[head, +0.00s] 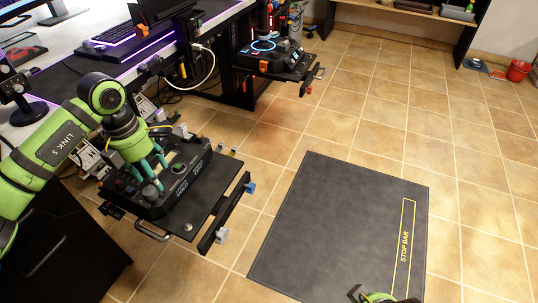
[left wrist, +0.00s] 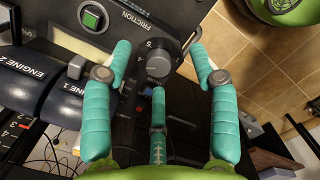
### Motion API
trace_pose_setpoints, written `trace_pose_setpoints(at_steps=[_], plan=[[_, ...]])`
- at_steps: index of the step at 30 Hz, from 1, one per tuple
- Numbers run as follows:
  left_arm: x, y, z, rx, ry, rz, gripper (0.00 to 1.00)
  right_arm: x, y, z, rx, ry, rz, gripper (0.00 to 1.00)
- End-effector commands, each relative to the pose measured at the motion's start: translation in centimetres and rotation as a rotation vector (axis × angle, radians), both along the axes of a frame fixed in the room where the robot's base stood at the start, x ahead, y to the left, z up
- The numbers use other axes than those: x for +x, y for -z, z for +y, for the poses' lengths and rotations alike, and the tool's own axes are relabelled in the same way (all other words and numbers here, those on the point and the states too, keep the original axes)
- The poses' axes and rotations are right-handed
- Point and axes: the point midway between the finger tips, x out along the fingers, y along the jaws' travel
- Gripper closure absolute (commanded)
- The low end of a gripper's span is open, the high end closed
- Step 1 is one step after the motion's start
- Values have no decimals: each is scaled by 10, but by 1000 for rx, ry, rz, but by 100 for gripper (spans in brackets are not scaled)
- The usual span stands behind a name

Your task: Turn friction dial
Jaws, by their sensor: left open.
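The friction dial (left wrist: 158,62) is a dark round knob on the throttle unit, beside printed numbers and near the FRICTION label (left wrist: 120,12). My left gripper (left wrist: 161,50) has teal padded fingers and is open. In the left wrist view its two side fingers stand left and right of the dial, with a gap to it, and a third finger is below it. In the head view the left gripper (head: 151,176) points down over the black throttle unit (head: 180,172), and its fingers and the unit's parts hide the dial or make it unclear.
Engine levers (left wrist: 78,68) stand left of the dial in the left wrist view. The throttle unit sits on a black shelf (head: 205,205) off the desk. Another control unit (head: 275,55) is mounted further back. A dark STOP BAR mat (head: 340,220) lies on open tiled floor.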

Motion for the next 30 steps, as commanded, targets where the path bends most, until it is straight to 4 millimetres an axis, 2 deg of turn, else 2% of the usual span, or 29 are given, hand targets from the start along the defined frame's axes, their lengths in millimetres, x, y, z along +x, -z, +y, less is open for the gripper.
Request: trace_pose_setpoints(at_steps=[14,22,30], plan=[[-2,13,-96,-337,53,-63,40,0,0,0,0,0,0,60],[-9,6,-150,-557,50,-85,40,0,0,0,0,0,0,60],[-17,-11,-201,-802,13,-96,40,0,0,0,0,0,0,60]])
